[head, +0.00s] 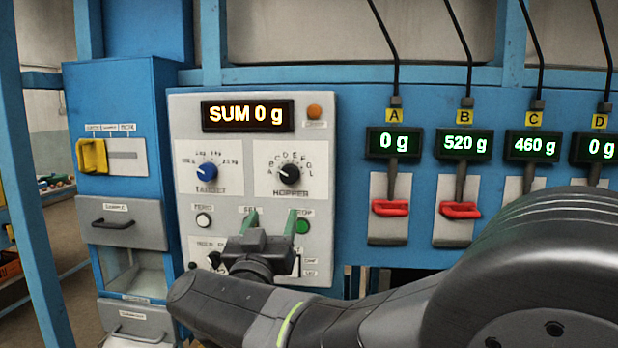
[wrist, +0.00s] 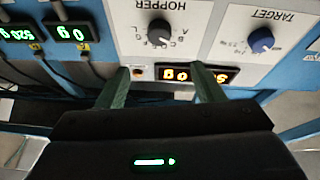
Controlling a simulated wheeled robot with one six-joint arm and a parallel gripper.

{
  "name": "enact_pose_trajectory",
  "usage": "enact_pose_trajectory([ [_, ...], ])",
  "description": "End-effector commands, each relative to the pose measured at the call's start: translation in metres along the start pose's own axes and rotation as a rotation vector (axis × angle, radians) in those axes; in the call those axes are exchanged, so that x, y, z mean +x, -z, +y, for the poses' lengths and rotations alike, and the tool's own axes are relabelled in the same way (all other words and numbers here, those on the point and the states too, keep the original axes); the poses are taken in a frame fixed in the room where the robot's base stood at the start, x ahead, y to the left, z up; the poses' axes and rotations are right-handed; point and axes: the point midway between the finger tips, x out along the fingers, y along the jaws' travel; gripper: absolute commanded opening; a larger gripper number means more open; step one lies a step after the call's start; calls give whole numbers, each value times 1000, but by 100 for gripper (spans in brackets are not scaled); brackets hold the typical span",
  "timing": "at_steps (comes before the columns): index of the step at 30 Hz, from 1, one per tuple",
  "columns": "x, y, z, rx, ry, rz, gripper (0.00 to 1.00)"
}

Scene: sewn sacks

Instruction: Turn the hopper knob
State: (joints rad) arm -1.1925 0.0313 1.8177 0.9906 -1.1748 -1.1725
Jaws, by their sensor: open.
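The hopper knob (head: 290,174) is a black round knob with a white pointer. It sits on a white lettered dial on the grey control panel (head: 320,130), and its pointer is turned toward the left side of the dial. It also shows upside down in the wrist view (wrist: 160,38). My gripper (head: 270,220) has two green fingers, spread apart with nothing between them. In the head view it is in front of the panel, below the knob and a little to its left. The fingers appear apart from the knob.
Left of the hopper knob is a blue target knob (head: 208,171). Above is a display (head: 247,116) reading SUM 0 g. A white button (head: 204,220) and a green button (head: 302,226) sit below. Red-handled levers (head: 390,208) under weight displays stand right. Drawers (head: 122,222) are left.

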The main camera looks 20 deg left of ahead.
Motion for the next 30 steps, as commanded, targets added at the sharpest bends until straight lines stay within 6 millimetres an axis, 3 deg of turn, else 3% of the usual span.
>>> enact_pose_trajectory([
  [18, 114, 1, 1, -2, -1, 0, 61],
  [24, 129, 0, 1, 0, 1, 0, 61],
  [30, 130, 0, 0, 0, 2, 0, 61],
])
